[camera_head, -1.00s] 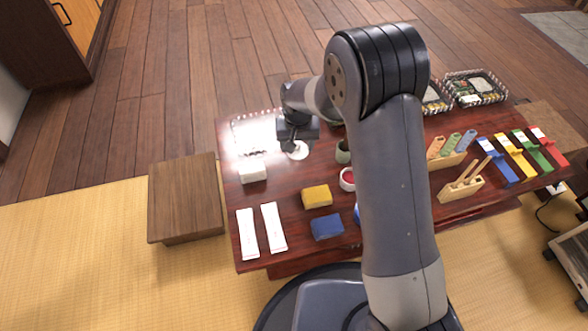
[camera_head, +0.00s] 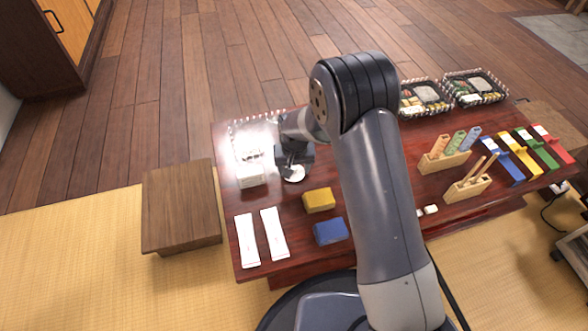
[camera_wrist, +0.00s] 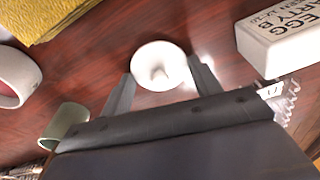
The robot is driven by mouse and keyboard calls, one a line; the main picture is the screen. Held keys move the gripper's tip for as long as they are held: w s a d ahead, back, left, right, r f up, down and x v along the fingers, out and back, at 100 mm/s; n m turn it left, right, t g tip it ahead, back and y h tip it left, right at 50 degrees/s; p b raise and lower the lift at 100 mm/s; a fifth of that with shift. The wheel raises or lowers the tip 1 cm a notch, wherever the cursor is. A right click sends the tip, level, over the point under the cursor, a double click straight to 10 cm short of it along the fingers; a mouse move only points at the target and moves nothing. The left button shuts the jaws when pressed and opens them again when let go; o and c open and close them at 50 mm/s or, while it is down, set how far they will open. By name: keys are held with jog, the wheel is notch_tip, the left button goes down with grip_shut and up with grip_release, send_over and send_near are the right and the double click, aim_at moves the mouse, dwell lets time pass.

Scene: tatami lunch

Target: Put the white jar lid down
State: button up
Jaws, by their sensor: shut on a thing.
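The white jar lid (camera_head: 294,174) is round, with a small knob at its centre. It also shows in the wrist view (camera_wrist: 160,62), lying flat between the two dark fingers. My gripper (camera_head: 291,164) is shut on the lid at its sides, with the fingers seen in the wrist view (camera_wrist: 162,77). The lid is low over the dark red table (camera_head: 275,188); I cannot tell whether it touches the wood. No jar is clearly recognisable in these views.
A white box with EGG lettering (camera_wrist: 280,40) is right of the lid in the wrist view. Bare table lies around the lid.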

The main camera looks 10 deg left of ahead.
aim_at(294, 176)
jog(key=o, duration=0.5)
jog(key=shift+f, duration=0.1)
jog(key=o, duration=0.5)
jog(key=shift+c, duration=0.2)
notch_tip(294, 176, up, 12)
jog(key=s+p, duration=0.1)
jog(key=p, duration=0.3)
jog(key=shift+s+d, duration=0.2)
jog(key=shift+s, duration=0.05)
